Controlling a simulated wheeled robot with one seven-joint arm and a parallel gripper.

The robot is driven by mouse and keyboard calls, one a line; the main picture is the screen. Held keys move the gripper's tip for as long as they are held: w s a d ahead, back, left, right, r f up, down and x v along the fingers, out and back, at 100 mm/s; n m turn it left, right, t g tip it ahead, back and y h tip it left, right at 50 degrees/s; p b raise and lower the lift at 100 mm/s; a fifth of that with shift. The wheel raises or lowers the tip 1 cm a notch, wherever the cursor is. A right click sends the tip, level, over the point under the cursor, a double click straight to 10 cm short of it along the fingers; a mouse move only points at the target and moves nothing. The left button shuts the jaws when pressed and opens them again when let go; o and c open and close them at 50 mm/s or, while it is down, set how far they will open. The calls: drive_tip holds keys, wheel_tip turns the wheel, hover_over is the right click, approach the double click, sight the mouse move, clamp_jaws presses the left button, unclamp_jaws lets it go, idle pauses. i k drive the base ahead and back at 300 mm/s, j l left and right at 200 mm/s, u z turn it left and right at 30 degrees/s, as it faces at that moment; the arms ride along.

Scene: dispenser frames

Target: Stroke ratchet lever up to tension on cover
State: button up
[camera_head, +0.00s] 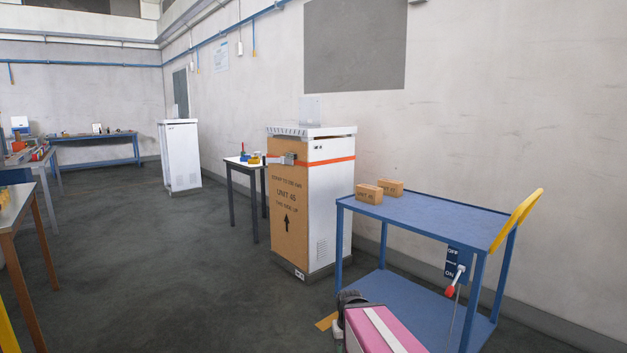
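A brown cardboard cover (290,215) with printed text and an up arrow stands against a white cabinet (329,210) in the middle of the head view. An orange strap (330,162) runs across the cabinet's right side near the top. A small grey ratchet (288,159) sits on the strap at the cover's upper front; its lever angle is too small to tell. A dark part at the bottom, apparently my gripper (348,298), is beside a pink part with a white stripe. It is well apart from the ratchet, and its fingers cannot be made out.
A blue trolley (430,213) with two small cardboard boxes (380,190) stands close at the right. It carries an OFF/ON sign and red-handled lever (455,280). A small table (240,166) stands behind the cabinet's left.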

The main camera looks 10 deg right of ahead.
sight(265, 159)
drive_tip(key=i+j, duration=0.4)
drive_tip(key=i+j+z, duration=0.15)
drive_tip(key=i+j, duration=0.6)
drive_tip(key=j, duration=0.2)
drive_tip(key=i+j+z, duration=0.15)
drive_tip(key=i+j, duration=0.55)
drive_tip(key=j, duration=0.25)
